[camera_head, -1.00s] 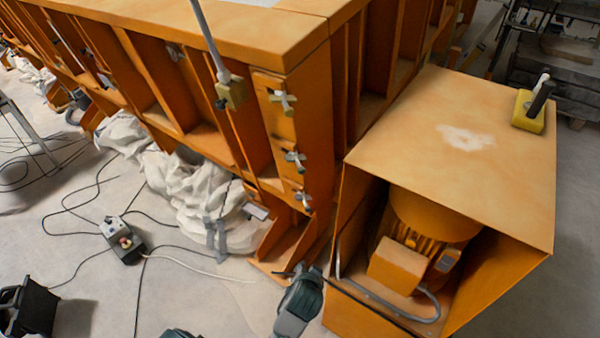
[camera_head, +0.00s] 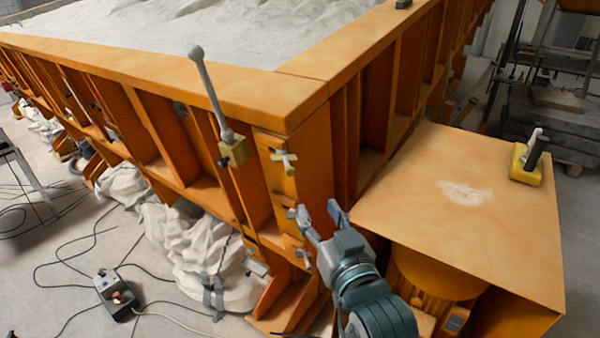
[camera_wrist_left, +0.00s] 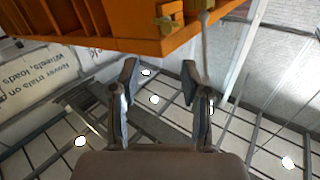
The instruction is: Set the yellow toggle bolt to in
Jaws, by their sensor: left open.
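A yellow block with an upright black handle and a pale pin (camera_head: 525,165) sits on top of the orange housing at the right. A duller yellow block with a long grey ball-ended lever (camera_head: 233,152) is fixed to the sandbed's orange side. I cannot tell for sure which one is the toggle bolt. My left gripper (camera_head: 317,210) is open and empty, in front of the corner post, beside its lower clamp knobs. In the left wrist view, the open gripper (camera_wrist_left: 160,70) has nothing between its fingers. My right gripper is not in view.
The orange sandbed frame (camera_head: 310,85) stands close ahead, with a silver cross knob (camera_head: 284,161) on its corner post. The orange housing (camera_head: 455,215) is at the right. White sacks (camera_head: 190,245), cables and a control box (camera_head: 115,292) lie on the floor at left.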

